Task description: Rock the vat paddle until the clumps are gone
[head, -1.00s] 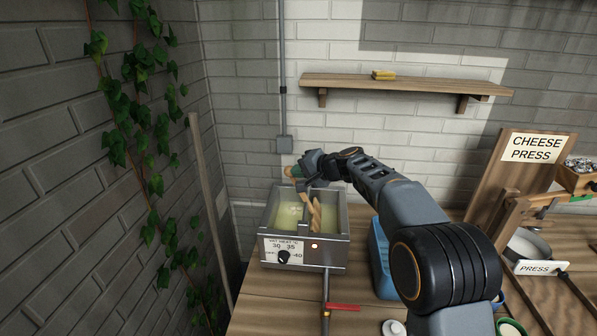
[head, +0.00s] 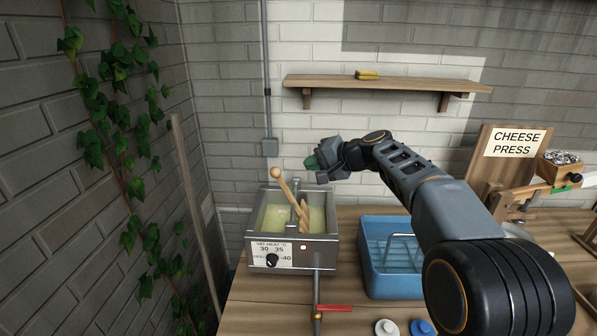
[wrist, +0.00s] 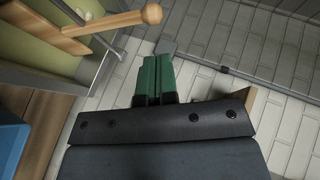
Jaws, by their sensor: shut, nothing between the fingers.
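The steel vat (head: 291,252) stands on the wooden bench, with pale yellow-green liquid (head: 277,217) in it. No separate clumps can be made out at this size. The wooden vat paddle (head: 291,192) leans up and to the left out of the vat, its round knob at the top. The paddle also shows in the wrist view (wrist: 105,25) at upper left. My gripper (head: 313,162) is above and to the right of the paddle knob, apart from it. Its green fingers (wrist: 152,78) are shut together with nothing between them.
A blue tub (head: 390,283) with a rack stands right of the vat. A red-handled valve (head: 333,308) is in front of the vat. A wall shelf (head: 385,84) hangs above; the cheese press (head: 512,170) is at right.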

